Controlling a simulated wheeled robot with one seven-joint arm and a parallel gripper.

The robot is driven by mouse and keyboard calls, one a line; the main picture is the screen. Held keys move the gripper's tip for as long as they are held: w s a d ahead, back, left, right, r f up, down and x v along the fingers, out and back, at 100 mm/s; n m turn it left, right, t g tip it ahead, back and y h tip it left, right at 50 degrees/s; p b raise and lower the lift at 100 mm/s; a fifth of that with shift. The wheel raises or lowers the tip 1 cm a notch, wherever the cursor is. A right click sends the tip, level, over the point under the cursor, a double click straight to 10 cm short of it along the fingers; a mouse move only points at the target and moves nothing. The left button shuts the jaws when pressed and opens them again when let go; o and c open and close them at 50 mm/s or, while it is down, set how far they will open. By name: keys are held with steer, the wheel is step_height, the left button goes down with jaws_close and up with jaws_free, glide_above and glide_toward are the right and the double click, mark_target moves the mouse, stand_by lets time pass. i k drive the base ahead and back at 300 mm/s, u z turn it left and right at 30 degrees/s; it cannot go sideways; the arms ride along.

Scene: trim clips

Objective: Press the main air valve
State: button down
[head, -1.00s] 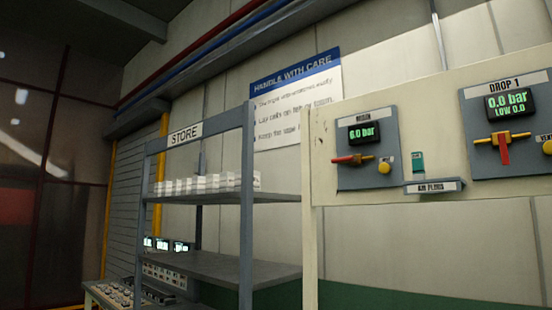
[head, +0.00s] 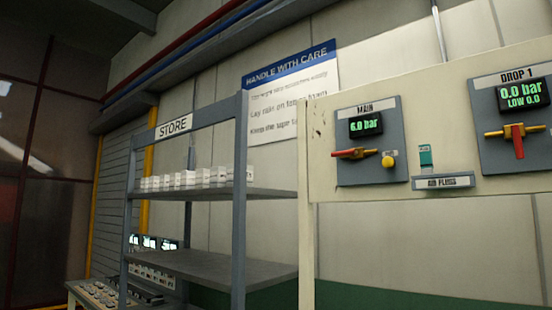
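The main air valve panel (head: 371,143) is a grey plate labelled MAIN on a cream board at the right of the head view. Its display (head: 366,125) reads 6.0 bar. Below the display is a valve handle (head: 354,153) with a red lever lying level on a yellow body. A yellow round knob (head: 388,161) sits to the right of the handle. My gripper is not in view.
A DROP 1 panel (head: 516,120) at the right reads 0.0 bar, LOW, its red lever hanging down. An AIR PLUGS holder (head: 443,181) with a green tag sits between the panels. A STORE shelf (head: 215,262) with white boxes stands left of the board.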

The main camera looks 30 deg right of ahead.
mark_target(350, 153)
steer(key=z, duration=0.05)
steer(key=i, duration=0.55)
steer(key=z, duration=0.7)
steer(key=i, duration=0.4)
steer(key=z, duration=0.4)
